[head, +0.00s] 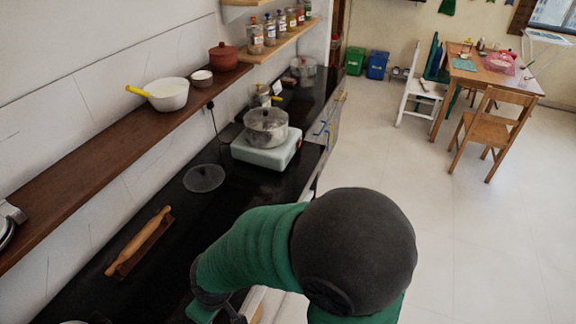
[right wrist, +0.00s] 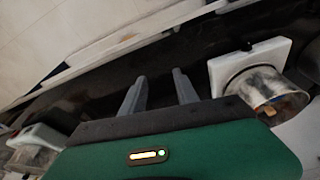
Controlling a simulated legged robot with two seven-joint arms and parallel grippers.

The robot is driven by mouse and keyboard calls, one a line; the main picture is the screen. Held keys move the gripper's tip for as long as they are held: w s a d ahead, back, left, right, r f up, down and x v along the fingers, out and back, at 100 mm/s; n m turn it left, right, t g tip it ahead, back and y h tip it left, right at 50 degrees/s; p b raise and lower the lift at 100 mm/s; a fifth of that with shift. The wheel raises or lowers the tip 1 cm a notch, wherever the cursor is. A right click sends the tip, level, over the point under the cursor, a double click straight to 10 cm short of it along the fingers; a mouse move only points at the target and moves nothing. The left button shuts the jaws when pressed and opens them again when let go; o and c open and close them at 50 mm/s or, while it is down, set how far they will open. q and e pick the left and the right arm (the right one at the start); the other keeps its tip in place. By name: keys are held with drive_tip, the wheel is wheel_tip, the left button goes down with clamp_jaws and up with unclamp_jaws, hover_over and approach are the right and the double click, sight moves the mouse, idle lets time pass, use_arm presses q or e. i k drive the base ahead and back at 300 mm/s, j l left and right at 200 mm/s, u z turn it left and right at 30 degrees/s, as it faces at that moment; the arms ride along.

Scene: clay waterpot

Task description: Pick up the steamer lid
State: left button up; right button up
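A flat, dark grey round disc (head: 204,178), which looks like a lid, lies on the black counter in front of the stove. The pot also shows at the right of the right wrist view (right wrist: 256,88). My right gripper (right wrist: 160,82) is open and empty, its two grey fingers apart over the dark counter. In the head view it is partly seen at the bottom, below the disc, at the end of my green arm. My left gripper is not in view.
A rolling pin (head: 138,242) lies on a board left of my arm. The wooden shelf (head: 95,150) runs along the wall with a white pan (head: 168,94) and red pot (head: 223,57). The counter around the disc is clear. The stove (head: 266,152) stands behind it.

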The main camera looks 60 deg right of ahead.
sight(204, 178)
drive_tip(key=z, duration=1.2)
drive_tip(key=u, duration=1.5)
drive_tip(key=z, duration=1.5)
drive_tip(key=u, duration=0.45)
drive_tip(key=i+l+u, duration=0.1)
drive_tip(key=l+u, duration=0.15)
drive_tip(key=u, duration=0.15)
drive_tip(key=l+u, duration=0.6)
drive_tip(key=u, duration=0.2)
drive_tip(key=l+u, duration=0.4)
drive_tip(key=i+j, duration=0.05)
drive_tip(key=j, duration=0.05)
